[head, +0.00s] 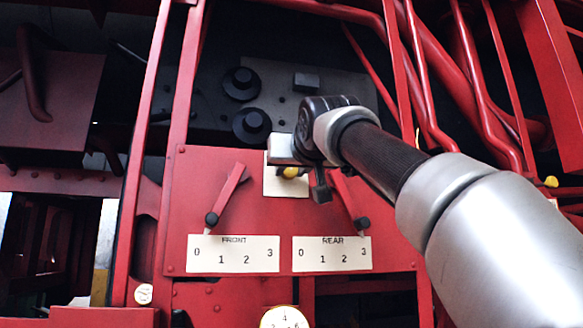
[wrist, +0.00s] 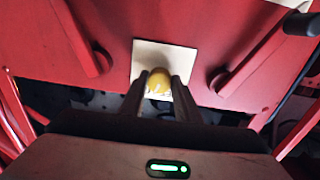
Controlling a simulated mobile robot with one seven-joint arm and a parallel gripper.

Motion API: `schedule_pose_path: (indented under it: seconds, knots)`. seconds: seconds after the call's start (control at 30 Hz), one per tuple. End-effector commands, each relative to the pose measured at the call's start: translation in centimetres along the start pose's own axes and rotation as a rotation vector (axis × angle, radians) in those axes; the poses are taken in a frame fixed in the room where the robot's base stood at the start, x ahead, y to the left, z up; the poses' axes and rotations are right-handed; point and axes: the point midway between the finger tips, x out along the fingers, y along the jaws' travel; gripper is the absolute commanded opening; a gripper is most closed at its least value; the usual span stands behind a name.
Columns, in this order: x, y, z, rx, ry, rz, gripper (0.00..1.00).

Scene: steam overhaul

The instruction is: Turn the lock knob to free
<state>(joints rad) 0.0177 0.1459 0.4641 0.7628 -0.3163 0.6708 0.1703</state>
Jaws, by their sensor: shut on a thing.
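The yellow lock knob (head: 290,172) sits on a cream plate (head: 272,186) at the top middle of the red panel, partly hidden by my gripper in the head view. In the wrist view the knob (wrist: 159,80) shows in front of its plate (wrist: 178,55), between the two dark fingers. My gripper (wrist: 160,88) is shut on the knob, one finger on each side. In the head view my gripper (head: 290,160) reaches in from the right. Any lettering on the knob's plate is too small or hidden to read.
A left lever (head: 228,195) points near 0 on the FRONT scale (head: 233,262). A right lever (head: 350,202) points near 3 on the REAR scale (head: 332,262); my arm passes close to it. Red pipes (head: 430,80) crowd the right. A round dial (head: 284,318) is below.

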Motion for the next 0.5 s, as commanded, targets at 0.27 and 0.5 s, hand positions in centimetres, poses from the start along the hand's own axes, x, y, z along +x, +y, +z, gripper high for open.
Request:
schedule_pose_path:
  seconds: [0.27, 0.5]
  knots:
    - [-0.03, 0.07, -0.06, -0.263, 0.008, -0.003, 0.07]
    - [0.00, 0.09, 0.03, -0.491, 0.015, -0.008, 0.07]
